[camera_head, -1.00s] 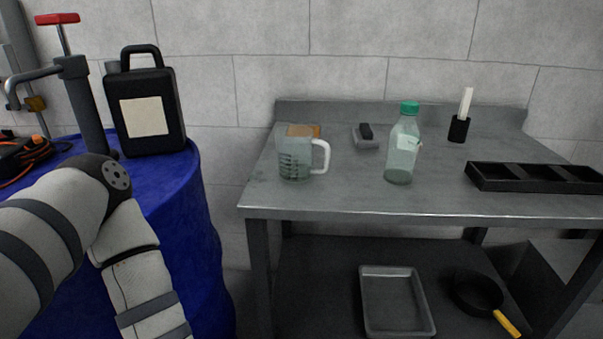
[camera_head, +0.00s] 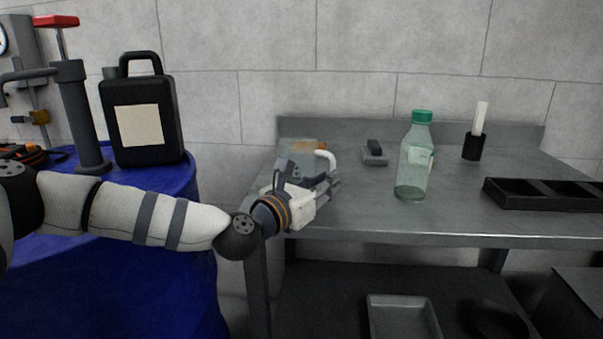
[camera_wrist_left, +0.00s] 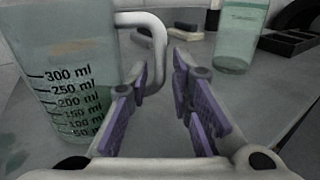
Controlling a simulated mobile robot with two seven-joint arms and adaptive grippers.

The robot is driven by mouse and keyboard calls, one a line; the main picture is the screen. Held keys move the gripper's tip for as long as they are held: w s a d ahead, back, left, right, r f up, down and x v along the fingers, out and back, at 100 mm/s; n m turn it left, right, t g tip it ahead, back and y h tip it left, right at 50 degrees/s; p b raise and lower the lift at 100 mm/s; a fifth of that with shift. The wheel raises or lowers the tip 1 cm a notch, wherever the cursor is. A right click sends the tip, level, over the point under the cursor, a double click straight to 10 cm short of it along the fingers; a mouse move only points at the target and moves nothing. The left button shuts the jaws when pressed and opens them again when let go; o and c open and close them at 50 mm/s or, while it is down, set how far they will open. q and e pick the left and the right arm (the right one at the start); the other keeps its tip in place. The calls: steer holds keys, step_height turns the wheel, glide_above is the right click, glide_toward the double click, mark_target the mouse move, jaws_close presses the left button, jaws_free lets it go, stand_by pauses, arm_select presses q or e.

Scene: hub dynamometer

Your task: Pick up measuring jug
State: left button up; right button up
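The measuring jug (camera_head: 303,150) stands upright on the metal table, partly hidden behind my left gripper (camera_head: 336,188) in the head view. In the left wrist view the clear jug (camera_wrist_left: 62,75) with black millilitre marks fills the left side. Its white handle (camera_wrist_left: 158,45) points right, close to the left finger of my left gripper (camera_wrist_left: 166,100). The gripper is open, with purple pads apart and nothing held between them. I cannot tell whether the left finger touches the handle. My right gripper is not in view.
A green-capped bottle (camera_head: 414,160) stands right of the jug. A small grey block (camera_head: 374,154), a brush in a black holder (camera_head: 474,145) and a black divided tray (camera_head: 545,194) are on the table (camera_head: 400,221). A black canister (camera_head: 141,115) stands on the blue drum (camera_head: 190,175).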

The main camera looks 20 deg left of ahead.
mark_target(331, 162)
arm_select(q)
steer(key=x, duration=0.3)
jaws_close()
steer(key=shift+r, duration=0.1)
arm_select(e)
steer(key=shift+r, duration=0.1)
arm_select(q)
steer(key=shift+r, duration=0.5)
step_height(331, 162, up, 2)
steer(key=shift+r, duration=0.1)
steer(key=s+d+r+p, duration=0.2)
steer(key=s+d+r, duration=0.2)
steer(key=s+r, duration=0.5)
steer(key=shift+s+r+p, duration=0.35)
steer(key=shift+s, duration=1.85)
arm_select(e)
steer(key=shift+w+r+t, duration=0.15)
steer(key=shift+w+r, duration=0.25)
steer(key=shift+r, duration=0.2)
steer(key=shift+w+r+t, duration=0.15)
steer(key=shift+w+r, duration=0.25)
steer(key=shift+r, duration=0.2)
